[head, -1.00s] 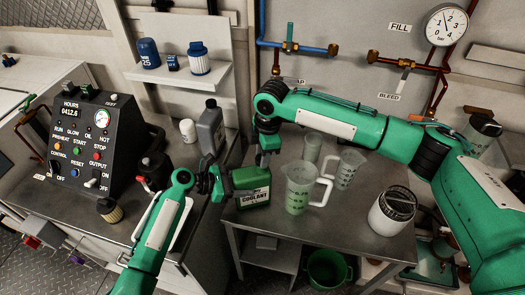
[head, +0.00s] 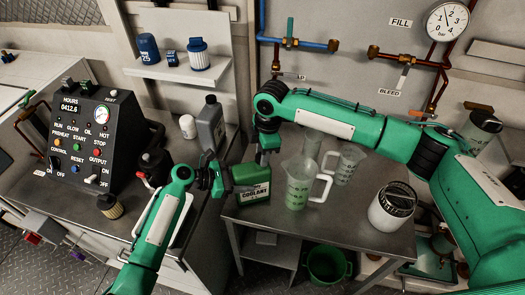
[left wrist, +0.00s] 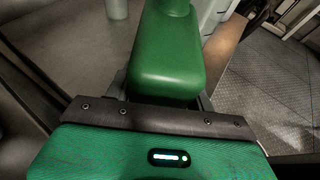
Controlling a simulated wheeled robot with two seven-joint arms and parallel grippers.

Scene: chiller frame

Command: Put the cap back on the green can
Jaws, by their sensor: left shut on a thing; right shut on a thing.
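The green can (head: 251,184), with a white coolant label, is upright at the left edge of the grey table. My left gripper (head: 229,187) is shut on its left side. In the left wrist view the can (left wrist: 168,55) lies between the jaws, its top end cut off by the frame. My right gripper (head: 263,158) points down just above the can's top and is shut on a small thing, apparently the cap. The cap itself is hidden by the fingers, and so is the can's mouth. I cannot tell whether cap and can touch.
Clear measuring jugs (head: 298,185) stand just right of the can. A grey bottle (head: 211,125) and a control box (head: 85,140) are on the left bench. The table's front is clear.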

